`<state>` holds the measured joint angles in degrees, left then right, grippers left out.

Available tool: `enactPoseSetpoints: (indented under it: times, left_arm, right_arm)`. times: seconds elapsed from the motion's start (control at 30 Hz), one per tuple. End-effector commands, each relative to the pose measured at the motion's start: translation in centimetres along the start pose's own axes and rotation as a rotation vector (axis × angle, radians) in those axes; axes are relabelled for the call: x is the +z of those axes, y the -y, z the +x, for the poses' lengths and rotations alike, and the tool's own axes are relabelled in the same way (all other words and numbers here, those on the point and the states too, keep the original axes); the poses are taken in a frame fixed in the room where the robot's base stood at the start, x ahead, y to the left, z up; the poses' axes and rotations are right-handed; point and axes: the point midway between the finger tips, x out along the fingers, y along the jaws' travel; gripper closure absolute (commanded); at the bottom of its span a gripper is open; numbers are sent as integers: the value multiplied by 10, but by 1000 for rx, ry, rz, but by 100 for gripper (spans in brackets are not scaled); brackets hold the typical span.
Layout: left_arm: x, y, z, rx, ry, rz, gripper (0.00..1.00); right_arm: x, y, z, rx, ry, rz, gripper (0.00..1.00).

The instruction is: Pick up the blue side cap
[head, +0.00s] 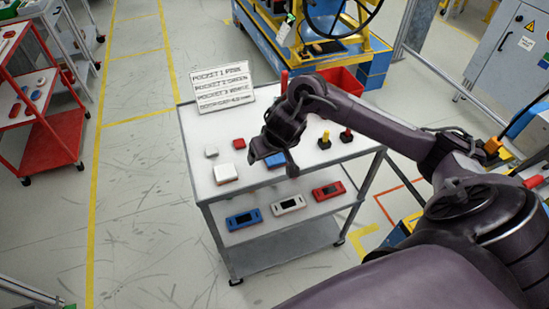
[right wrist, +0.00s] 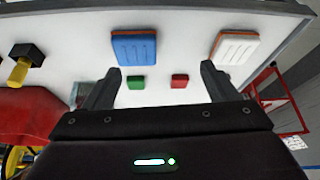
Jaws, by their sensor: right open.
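The blue side cap (head: 276,161) lies on the white top of the cart, partly hidden by my right arm in the head view. In the right wrist view the blue cap (right wrist: 134,48) is a flat block with light grooves, beyond the fingers and nearer the left one. My right gripper (head: 271,160) is over the cart top close to the cap. Its fingers are spread wide (right wrist: 160,73) with nothing between them. My left gripper is not in view.
A white cap (head: 225,173) with an orange edge lies beside the blue one. Small red (right wrist: 180,81) and green (right wrist: 136,82) blocks lie nearby. Yellow-and-black (head: 324,140) and red-and-black (head: 347,135) pieces stand to the right. A sign (head: 225,88) stands at the back; modules (head: 288,205) lie on the shelf below.

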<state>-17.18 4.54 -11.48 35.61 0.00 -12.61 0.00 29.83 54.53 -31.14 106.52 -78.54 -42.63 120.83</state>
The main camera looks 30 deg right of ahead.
Motion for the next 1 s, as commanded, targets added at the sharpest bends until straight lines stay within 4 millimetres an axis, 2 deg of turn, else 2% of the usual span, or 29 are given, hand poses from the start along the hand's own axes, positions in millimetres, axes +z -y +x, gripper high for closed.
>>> enactPoseSetpoints:
  times: [0.03, 0.07, 0.2, 0.47, 0.7, 1.0]
  left_arm:
    - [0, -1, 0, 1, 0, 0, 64]
    - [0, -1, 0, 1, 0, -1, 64]
    - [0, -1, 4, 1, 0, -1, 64]
    - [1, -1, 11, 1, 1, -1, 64]
    - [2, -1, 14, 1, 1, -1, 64]
    - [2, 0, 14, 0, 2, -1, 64]
  right_arm:
    - [-4, -14, -5, 26, 12, 35, 20]
    - [-4, -21, -7, 38, 21, 54, 20]
    - [-3, -34, -2, 61, 42, 101, 20]
    - [-2, -34, 26, 61, 44, 103, 20]
    - [0, -35, 61, 61, 43, 102, 20]
    - [-1, -36, 67, 61, 40, 100, 20]
